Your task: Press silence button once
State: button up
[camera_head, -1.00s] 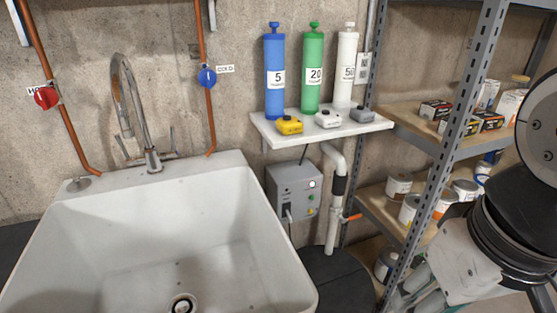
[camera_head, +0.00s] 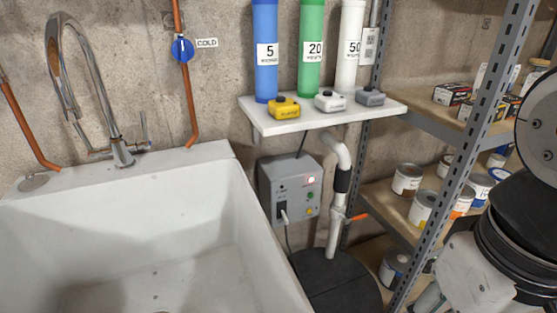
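A grey control box (camera_head: 290,190) is fixed to the wall below the small white shelf, right of the sink. Labels on the box are too small to read, so I cannot tell which part is the silence button. A plug with a cord sits at the lower left of its front. My arm shows at the right edge, well apart from the box. My gripper's fingers are not in view.
A white sink (camera_head: 130,240) with a tall faucet fills the left. The white shelf (camera_head: 325,118) holds blue, green and white cylinders and small yellow, white and grey items. Metal shelving (camera_head: 455,160) with cans stands right.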

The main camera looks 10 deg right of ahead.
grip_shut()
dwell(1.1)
